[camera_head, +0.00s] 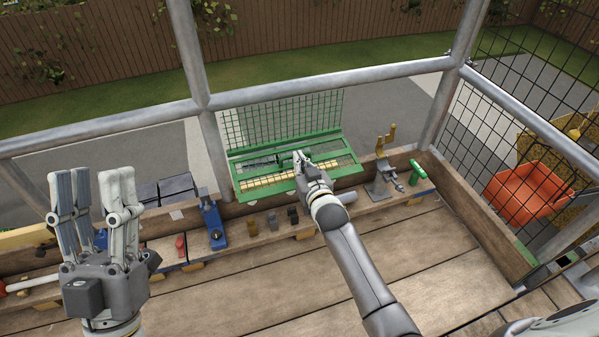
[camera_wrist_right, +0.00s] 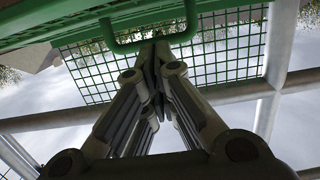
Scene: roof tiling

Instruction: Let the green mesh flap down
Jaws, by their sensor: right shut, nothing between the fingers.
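The green mesh flap (camera_head: 283,118) stands raised at the back of a green-framed holder (camera_head: 345,166) with pale yellow blocks in it. My right gripper (camera_head: 301,157) is over the holder, in front of the flap. In the right wrist view its fingers (camera_wrist_right: 155,52) are shut with nothing between them, close to a green handle bar (camera_wrist_right: 120,45). I cannot tell whether they touch it. The mesh (camera_wrist_right: 235,50) shows behind. My left gripper (camera_head: 93,185) is open and empty, raised at the far left, away from the flap.
A blue tool (camera_head: 213,222) stands left of the holder, and a grey vise-like tool (camera_head: 382,180) stands right of it. A green-handled tool (camera_head: 420,172) is further right. A metal rail (camera_head: 330,83) runs behind. The plank deck (camera_head: 430,280) in front is clear.

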